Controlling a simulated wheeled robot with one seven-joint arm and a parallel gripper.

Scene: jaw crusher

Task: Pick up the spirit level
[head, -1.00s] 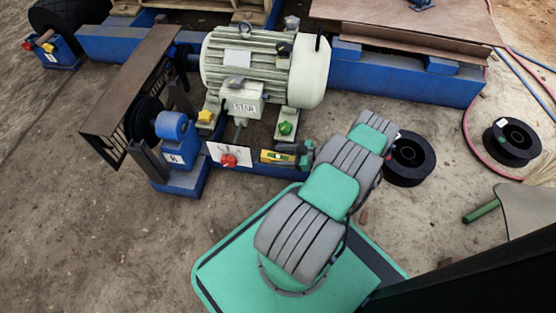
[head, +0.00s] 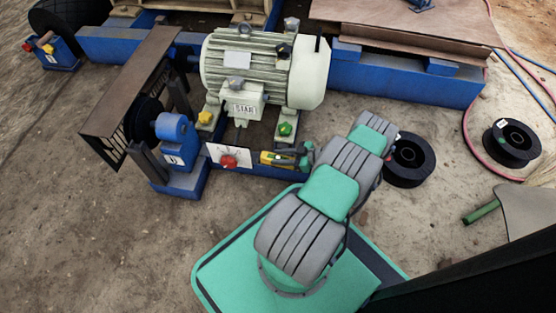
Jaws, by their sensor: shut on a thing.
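The spirit level (head: 266,158) is a small yellow bar on the blue base frame, just right of a white plate with a red knob and below the motor. My gripper (head: 285,158) is at its right part, with dark fingers around it. The gripper is shut on the level and covers much of it; mainly the yellow left end shows. I cannot tell whether the level still touches the frame.
The large pale motor (head: 262,72) stands close behind the gripper. The red knob (head: 229,161) on its white plate is close on the left. A black cable spool (head: 409,160) lies right of my arm. Open sandy ground lies at the lower left.

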